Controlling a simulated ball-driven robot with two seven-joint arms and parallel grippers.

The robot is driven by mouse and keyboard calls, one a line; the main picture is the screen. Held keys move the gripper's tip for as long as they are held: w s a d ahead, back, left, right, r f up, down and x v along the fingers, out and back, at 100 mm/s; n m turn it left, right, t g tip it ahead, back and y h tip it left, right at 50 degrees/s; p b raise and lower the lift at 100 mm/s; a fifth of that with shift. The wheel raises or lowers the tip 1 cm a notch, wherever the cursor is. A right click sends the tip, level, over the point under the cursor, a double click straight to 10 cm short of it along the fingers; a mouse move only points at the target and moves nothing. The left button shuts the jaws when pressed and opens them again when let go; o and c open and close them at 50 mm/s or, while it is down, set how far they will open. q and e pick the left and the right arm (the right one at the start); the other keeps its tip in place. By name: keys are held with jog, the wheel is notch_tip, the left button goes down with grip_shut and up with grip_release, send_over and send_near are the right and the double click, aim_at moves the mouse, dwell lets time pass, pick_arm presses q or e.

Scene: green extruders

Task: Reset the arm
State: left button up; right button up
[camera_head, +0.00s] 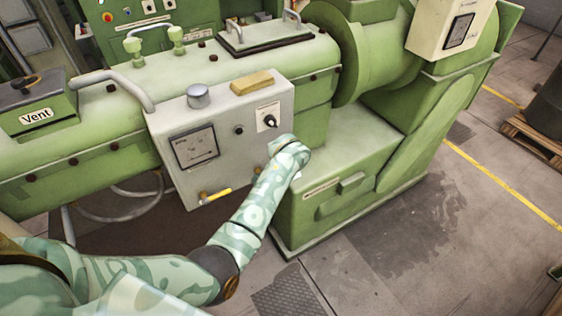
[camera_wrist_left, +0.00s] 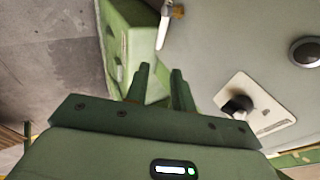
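My left arm (camera_head: 245,215), patterned in pale green, reaches in from the lower left in the head view. Its hand end is at the right edge of the grey control box (camera_head: 225,165). The fingers are hidden there. In the left wrist view my left gripper (camera_wrist_left: 162,70) shows two dark green fingers with a gap between them and nothing held. A black knob (camera_head: 270,121) on a white plate is on the box face; in the left wrist view the knob (camera_wrist_left: 238,105) is right of the fingers, apart from them. My right gripper is not in view.
A green extruder (camera_head: 330,190) fills the middle. The box carries a gauge (camera_head: 195,146), a yellow-handled valve (camera_head: 215,195), a metal cylinder (camera_head: 198,95) and a yellow block (camera_head: 252,82) on top. Open floor (camera_head: 430,235) lies at the right, with a pallet (camera_head: 535,135) beyond.

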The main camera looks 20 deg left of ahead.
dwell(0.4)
pick_arm(q)
jog(key=d+f+n+t+h+b, duration=0.25)
jog(key=d+f, duration=0.25)
jog(key=f, duration=0.7)
jog(key=s+a+f+n+g+h+b, duration=0.1)
jog(key=s+f+b, duration=0.3)
jog(key=s+f, duration=0.45)
jog(key=s+f+n+g+h+b, duration=0.1)
jog(key=s+f+b, duration=0.3)
jog(key=f, duration=0.7)
jog(key=s+a+f+g+b, duration=0.2)
jog(key=s+f+b, duration=0.2)
jog(key=s+f, duration=0.5)
jog(key=s+a+f+g+b, duration=0.1)
jog(key=s+a+f+b, duration=0.2)
jog(key=s+f, duration=0.6)
jog(key=s+a+f+g+b, duration=0.2)
jog(key=s+f+b, duration=0.3)
jog(key=s, duration=1.8)
notch_tip(320, 180, down, 4)
jog(key=shift+s+a+r+g+y, duration=0.1)
jog(key=shift+s+a+g+y, duration=0.05)
jog(key=shift+a+g+y, duration=0.3)
